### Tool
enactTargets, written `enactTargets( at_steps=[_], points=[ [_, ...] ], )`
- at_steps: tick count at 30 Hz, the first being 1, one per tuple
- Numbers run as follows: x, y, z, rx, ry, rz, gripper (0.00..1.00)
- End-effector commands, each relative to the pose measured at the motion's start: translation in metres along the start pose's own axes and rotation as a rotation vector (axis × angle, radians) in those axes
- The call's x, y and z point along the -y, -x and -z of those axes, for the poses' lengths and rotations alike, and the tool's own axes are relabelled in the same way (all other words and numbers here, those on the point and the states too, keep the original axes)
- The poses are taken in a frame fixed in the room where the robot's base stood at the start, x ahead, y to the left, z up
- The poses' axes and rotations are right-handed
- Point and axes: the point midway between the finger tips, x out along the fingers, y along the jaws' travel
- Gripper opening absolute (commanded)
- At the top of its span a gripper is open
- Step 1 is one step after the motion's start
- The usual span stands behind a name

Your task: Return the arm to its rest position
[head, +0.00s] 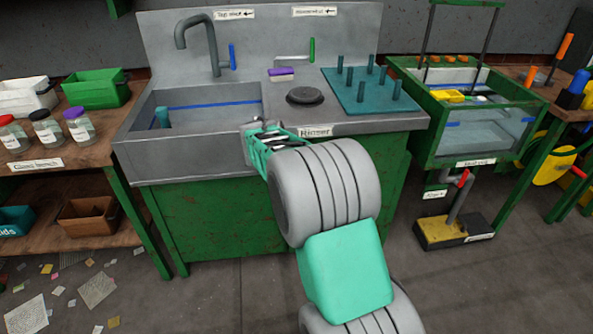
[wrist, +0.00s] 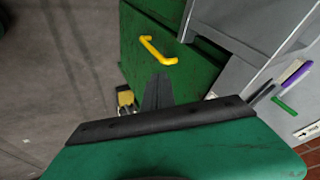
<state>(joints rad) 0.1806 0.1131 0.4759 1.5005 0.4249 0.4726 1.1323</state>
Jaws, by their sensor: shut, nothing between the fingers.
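My arm reaches up from the bottom of the head view toward the front of the grey sink unit. My gripper (head: 268,138) is at the sink's front edge, near the "Rinser" label (head: 316,132); its fingertips are hard to make out there. In the wrist view my gripper (wrist: 158,85) shows as dark fingers close together, shut and empty. Beyond them is a green cabinet panel with a yellow handle (wrist: 158,50). I see no contact between the fingers and the handle.
The sink basin (head: 140,145) is left of my gripper, and a teal peg board (head: 350,105) is to the right. A green-framed tank (head: 480,160) stands further right. A wooden bench (head: 60,165) with jars and bins is at left. Litter lies on the floor at lower left.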

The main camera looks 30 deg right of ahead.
Motion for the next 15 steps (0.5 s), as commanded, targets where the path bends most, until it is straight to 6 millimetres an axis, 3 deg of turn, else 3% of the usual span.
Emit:
enactTargets(
  at_steps=[6, 8, 11, 15],
  points=[
    [0.001, 0.016, -0.001, 0.004, 0.008, -0.001, 0.00],
    [0.003, 0.031, -0.002, 0.019, 0.045, 0.000, 0.00],
    [0.002, 0.088, -0.010, 0.086, 0.217, 0.009, 0.00],
    [-0.028, 0.204, -0.036, 0.241, 0.650, 0.051, 0.00]
  ],
)
